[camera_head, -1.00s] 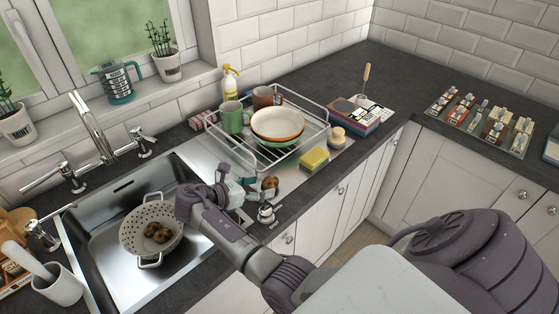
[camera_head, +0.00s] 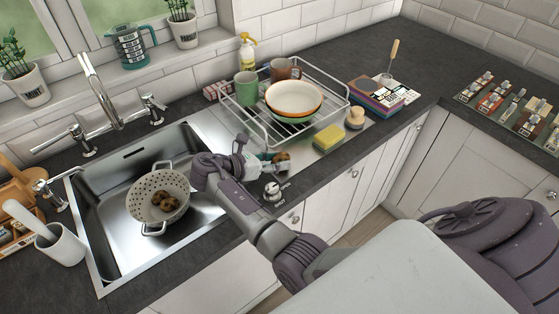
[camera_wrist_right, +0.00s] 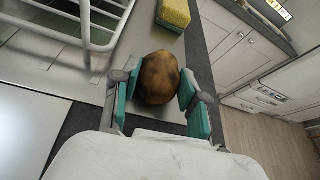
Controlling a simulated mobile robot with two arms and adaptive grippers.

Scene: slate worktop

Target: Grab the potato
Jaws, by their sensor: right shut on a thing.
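A brown potato (camera_wrist_right: 159,78) sits between the two teal-padded fingers of my right gripper (camera_wrist_right: 160,95) in the right wrist view. The gripper is shut on it, over the metal drainboard near the worktop's front edge. In the head view the right gripper (camera_head: 268,163) reaches across from the front, and the potato (camera_head: 282,158) shows partly behind its fingers. My left gripper is not in view.
The metal sink (camera_head: 110,240) is left of my right arm. A white dish rack (camera_head: 262,134) with a bowl (camera_head: 293,98) and mugs stands behind the gripper. A yellow sponge (camera_head: 328,138) and a round brush (camera_head: 355,117) lie to the right.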

